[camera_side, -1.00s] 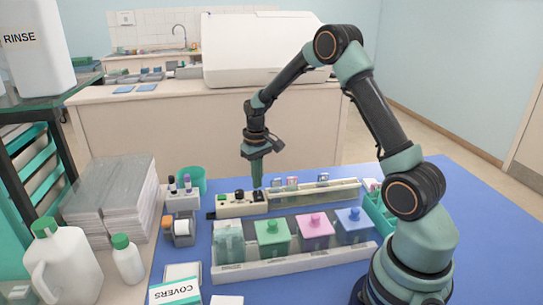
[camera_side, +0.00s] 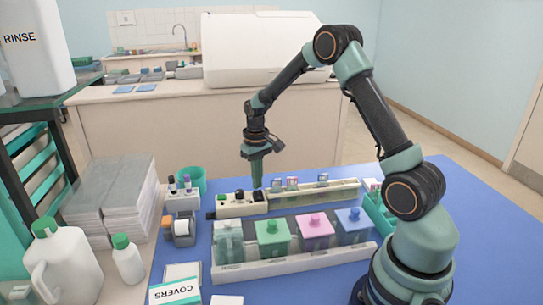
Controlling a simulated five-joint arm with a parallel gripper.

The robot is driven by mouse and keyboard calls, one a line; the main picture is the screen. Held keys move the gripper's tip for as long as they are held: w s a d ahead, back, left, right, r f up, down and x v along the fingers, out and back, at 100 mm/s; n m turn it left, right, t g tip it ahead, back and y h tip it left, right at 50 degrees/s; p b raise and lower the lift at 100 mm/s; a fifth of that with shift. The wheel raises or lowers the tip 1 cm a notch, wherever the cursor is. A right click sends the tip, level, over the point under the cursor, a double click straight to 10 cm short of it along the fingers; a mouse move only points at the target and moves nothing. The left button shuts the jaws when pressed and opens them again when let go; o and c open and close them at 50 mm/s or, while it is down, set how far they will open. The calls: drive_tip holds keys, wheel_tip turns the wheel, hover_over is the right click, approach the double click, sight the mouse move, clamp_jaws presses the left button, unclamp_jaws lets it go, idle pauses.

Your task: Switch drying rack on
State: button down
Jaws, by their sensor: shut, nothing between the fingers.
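The drying rack (camera_side: 325,196) is a long, low, pale unit with a few slides standing in it, behind the staining jars on the blue mat. At its left end is a control block (camera_side: 232,209) with a small green button and dark knobs or switches on top. My gripper (camera_side: 257,186) is shut and empty, pointing straight down at the right end of the control block. Its tip is at or just above the block's top; I cannot tell whether it touches. The tip hides part of the block there.
A white tray (camera_side: 295,263) holds several jars with green, pink and blue lids in front of the rack. A teal cup (camera_side: 193,180) and small bottles stand to the left. A white jug (camera_side: 62,262) and paper stacks (camera_side: 115,200) are farther left.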

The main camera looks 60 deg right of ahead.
sight(258, 193)
drive_tip(key=shift+f, duration=0.9)
idle(0.3)
drive_tip(key=shift+r, duration=3.6)
drive_tip(key=s+a+r+n+t, duration=0.1)
drive_tip(key=s+a+r, duration=0.1)
drive_tip(key=a+r, duration=0.25)
drive_tip(key=s+a+r+t, duration=0.1)
drive_tip(key=s+a+r, duration=0.2)
drive_tip(key=r, duration=0.3)
drive_tip(key=s+a+r+n+t, duration=0.2)
drive_tip(key=s+a+t, duration=0.1)
drive_tip(key=s+a, duration=0.4)
drive_tip(key=s, duration=0.3)
drive_tip(key=shift+s+a+r+t, duration=0.15)
drive_tip(key=shift+a+r+t, duration=0.15)
drive_tip(key=shift+r, duration=0.05)
